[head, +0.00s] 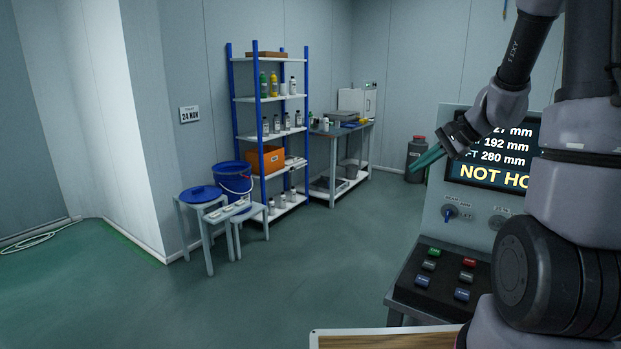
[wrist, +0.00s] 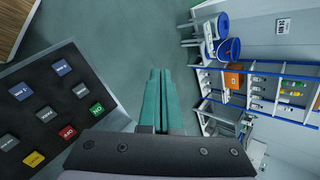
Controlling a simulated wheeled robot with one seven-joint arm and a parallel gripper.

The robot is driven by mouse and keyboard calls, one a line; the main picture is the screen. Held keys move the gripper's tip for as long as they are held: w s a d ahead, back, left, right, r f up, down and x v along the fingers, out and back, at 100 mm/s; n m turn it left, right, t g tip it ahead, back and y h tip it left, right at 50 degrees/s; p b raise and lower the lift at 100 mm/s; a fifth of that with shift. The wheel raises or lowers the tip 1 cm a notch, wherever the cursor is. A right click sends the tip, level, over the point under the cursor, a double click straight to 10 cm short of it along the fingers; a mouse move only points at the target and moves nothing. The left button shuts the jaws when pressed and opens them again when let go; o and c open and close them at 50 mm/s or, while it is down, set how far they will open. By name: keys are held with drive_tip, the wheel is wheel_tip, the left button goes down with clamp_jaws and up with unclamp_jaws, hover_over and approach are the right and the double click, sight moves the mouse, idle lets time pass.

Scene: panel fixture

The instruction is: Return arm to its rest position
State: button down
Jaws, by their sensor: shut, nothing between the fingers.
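My gripper (head: 428,158) has teal fingers and shows in the head view in front of the left edge of the panel's screen. In the wrist view the two fingers of my gripper (wrist: 160,72) lie together, shut with nothing between them. The panel fixture (head: 452,122) has a dark screen (head: 490,160) with lines in mm and yellow text beginning "NOT HO", partly hidden by my arm. The button box also shows at left in the wrist view (wrist: 50,110). The gripper is apart from the buttons.
A knob (head: 450,212) sits on the panel below the screen. A wooden-topped surface (head: 385,340) is at the bottom edge. The floor between is clear.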

drive_tip(key=s+a+r+n+t+h, duration=0.1)
drive_tip(key=s+r+n, duration=0.3)
drive_tip(key=s+r, duration=0.4)
drive_tip(key=s+a+r+n+t+h, duration=0.1)
drive_tip(key=s+a+r+n+h, duration=0.1)
drive_tip(key=s+r+n+h, duration=0.2)
drive_tip(key=s+r, duration=0.3)
drive_tip(key=s, duration=0.5)
drive_tip(key=shift+s+a+r, duration=0.25)
drive_tip(key=shift+s+r, duration=0.05)
drive_tip(key=shift+r, duration=0.1)
